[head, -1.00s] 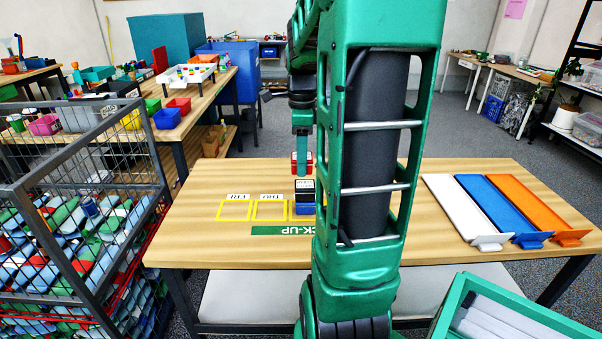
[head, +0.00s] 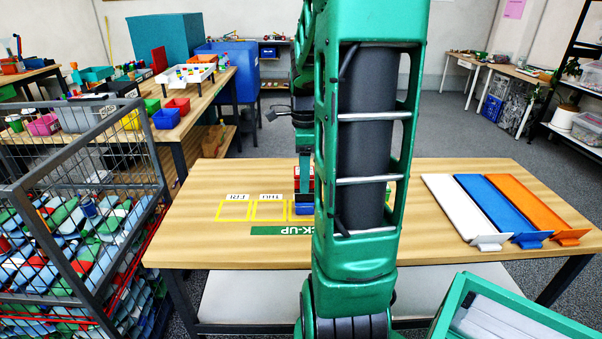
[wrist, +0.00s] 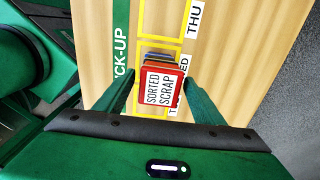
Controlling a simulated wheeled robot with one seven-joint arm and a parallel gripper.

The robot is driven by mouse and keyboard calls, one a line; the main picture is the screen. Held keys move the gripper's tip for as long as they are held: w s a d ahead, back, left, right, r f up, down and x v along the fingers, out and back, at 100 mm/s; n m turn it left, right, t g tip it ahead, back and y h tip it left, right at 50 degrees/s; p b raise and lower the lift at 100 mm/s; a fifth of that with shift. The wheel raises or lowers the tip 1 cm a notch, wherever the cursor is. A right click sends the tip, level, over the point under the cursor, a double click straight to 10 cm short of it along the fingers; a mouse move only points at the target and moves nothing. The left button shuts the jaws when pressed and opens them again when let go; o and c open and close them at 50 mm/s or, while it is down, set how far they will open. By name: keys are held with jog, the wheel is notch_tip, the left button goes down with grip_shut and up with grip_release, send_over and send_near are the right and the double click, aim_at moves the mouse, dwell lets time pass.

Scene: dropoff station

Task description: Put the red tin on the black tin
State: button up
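The red tin (wrist: 152,101), with a white "SORTED SCRAP" label, is between my fingers in the wrist view. In the head view it shows as red slivers (head: 296,178) beside my finger. My gripper (wrist: 160,76) is open around it, with a gap on each side. The black tin (wrist: 161,60) shows only as a thin dark edge past the red tin, and the red tin appears to sit on top of it. My finger and the red tin hide most of the black tin. A blue tin (head: 302,209) is lowest in the stack.
The stack stands on the wooden table (head: 450,185) in a row of yellow outlined squares (head: 235,211) marked with days. White, blue and orange trays (head: 463,210) lie at the right. A wire cage (head: 80,200) stands at the left. The table between stack and trays is partly hidden by my arm.

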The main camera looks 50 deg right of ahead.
jog(key=shift+r, duration=0.1)
notch_tip(320, 180, up, 12)
jog(key=s+a+f+n, duration=0.5)
jog(key=s+a+n, duration=0.2)
jog(key=n, duration=0.3)
jog(key=s+a+f+n, duration=0.6)
jog(key=a+n, duration=0.3)
jog(key=n, duration=0.2)
jog(key=shift+s+a+f+n, duration=0.2)
jog(key=shift+s+n, duration=0.1)
jog(key=shift+s, duration=0.1)
